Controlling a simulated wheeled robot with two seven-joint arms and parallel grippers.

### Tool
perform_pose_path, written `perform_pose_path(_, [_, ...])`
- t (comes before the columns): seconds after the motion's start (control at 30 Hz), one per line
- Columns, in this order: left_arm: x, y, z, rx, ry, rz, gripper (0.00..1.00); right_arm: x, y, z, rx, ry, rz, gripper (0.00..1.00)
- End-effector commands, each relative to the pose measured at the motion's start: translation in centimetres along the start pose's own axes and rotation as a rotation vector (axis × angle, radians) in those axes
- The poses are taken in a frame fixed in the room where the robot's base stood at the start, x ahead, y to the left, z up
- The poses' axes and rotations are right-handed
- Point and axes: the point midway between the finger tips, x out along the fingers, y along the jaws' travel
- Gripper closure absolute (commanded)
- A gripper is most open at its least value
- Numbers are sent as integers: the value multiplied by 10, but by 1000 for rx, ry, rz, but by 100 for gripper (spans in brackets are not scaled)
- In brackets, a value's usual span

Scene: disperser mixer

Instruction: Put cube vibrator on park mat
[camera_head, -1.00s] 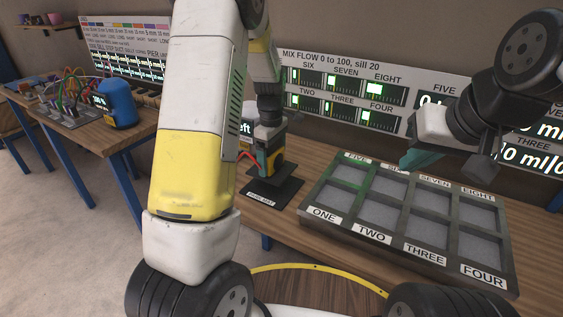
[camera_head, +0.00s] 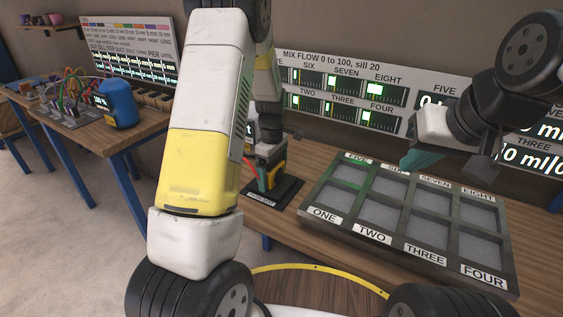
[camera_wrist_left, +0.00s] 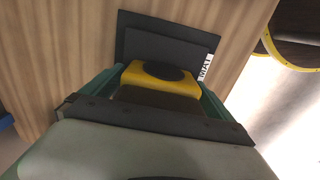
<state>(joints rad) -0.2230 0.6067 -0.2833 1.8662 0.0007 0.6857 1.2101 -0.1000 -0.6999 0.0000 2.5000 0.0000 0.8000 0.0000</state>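The cube vibrator (camera_wrist_left: 160,75) is a yellow block with a dark round top in the left wrist view. It sits between the green fingers of my left gripper (camera_wrist_left: 158,92), which is shut on it. In the head view my left gripper (camera_head: 266,178) holds the yellow block (camera_head: 282,175) low at the park mat (camera_head: 284,191), a black labelled mat on the bench. I cannot tell whether the block touches the mat. The mat shows beyond the block in the wrist view (camera_wrist_left: 128,27). My right gripper (camera_head: 448,165) is open and empty above the tray's far side.
A grey tray (camera_head: 352,228) with labelled compartments ONE to EIGHT lies right of the mat. Display panels (camera_head: 340,72) stand behind the bench. A second table (camera_head: 110,135) with a blue canister (camera_head: 121,103) and cables is at the left.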

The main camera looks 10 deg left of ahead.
Motion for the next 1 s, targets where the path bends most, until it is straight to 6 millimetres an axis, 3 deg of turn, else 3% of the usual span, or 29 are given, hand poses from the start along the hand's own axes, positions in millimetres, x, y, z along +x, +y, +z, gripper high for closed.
perform_pose_path(0.23, [-1, 0, 0, 0, 0, 0, 0, 0, 0, 0, 0, 0, 0, 100])
perform_pose_path(0.37, [-12, 1, 0, 1, 0, 2, 0, 0, 0, 0, 0, 0, 0, 100])
perform_pose_path(0.8, [-101, 1, 0, 0, 1, 4, 0, 0, 0, 0, 0, 0, 0, 100])
perform_pose_path(1.0, [-121, 0, 0, 2, 0, 3, 0, 0, 0, 0, 0, 0, 0, 100])
